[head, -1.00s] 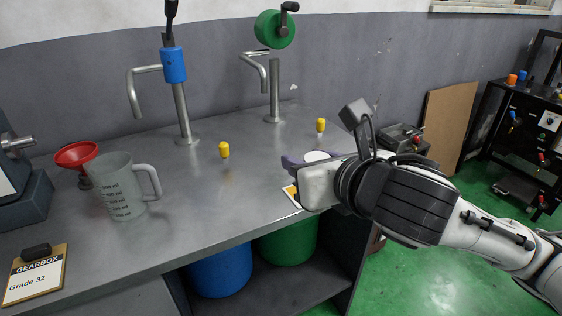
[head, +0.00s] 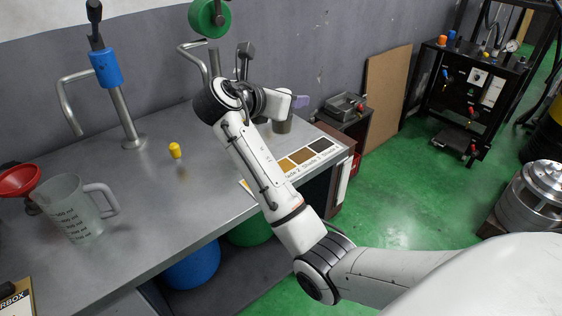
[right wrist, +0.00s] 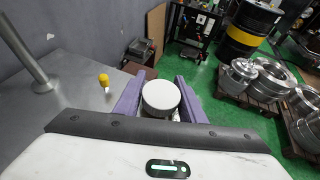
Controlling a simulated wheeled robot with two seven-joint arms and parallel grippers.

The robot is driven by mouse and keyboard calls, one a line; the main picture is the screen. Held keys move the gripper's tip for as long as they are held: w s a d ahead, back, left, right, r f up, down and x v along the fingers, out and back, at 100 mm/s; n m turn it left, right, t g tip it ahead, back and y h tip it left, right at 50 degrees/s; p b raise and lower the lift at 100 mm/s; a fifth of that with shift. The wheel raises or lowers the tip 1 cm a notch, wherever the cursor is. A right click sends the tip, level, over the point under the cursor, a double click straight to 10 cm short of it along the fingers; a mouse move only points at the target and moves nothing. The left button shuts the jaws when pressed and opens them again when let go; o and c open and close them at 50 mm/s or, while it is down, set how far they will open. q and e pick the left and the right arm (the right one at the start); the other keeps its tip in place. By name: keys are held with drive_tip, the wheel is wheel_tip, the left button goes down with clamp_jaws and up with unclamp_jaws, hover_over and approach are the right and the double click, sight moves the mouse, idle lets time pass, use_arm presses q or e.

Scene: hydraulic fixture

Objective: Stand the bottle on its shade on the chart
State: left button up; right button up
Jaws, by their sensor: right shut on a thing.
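The bottle (head: 283,124) is a small grey cylinder near the right end of the bench, just behind the chart. Its round white cap (right wrist: 160,97) shows from above in the right wrist view, between the purple fingers. My right gripper (right wrist: 160,88) is shut on the bottle, which looks upright; I cannot tell whether its base touches the bench. In the head view the right gripper (head: 290,103) is partly hidden by its own wrist. The chart (head: 325,158) lies at the bench's front right edge, with orange, brown and dark squares; my forearm hides its left part. My left gripper is not in view.
A yellow-capped small item (head: 175,151) stands mid-bench. A clear measuring jug (head: 75,210) and red funnel (head: 18,180) are at left. A metal tap (head: 122,110) rises at the back. Blue (head: 195,266) and green bins sit below.

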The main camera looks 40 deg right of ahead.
wheel_tip(320, 180, down, 11)
drive_tip(key=shift+s+r+b, duration=0.1)
drive_tip(key=shift+s+b, duration=0.05)
drive_tip(key=shift+b, duration=0.25)
drive_tip(key=o, duration=1.2)
drive_tip(key=shift+f, duration=0.2)
drive_tip(key=shift+a+r, duration=0.2)
drive_tip(key=shift+r, duration=0.1)
drive_tip(key=v, duration=1.1)
drive_tip(key=shift+a, duration=0.35)
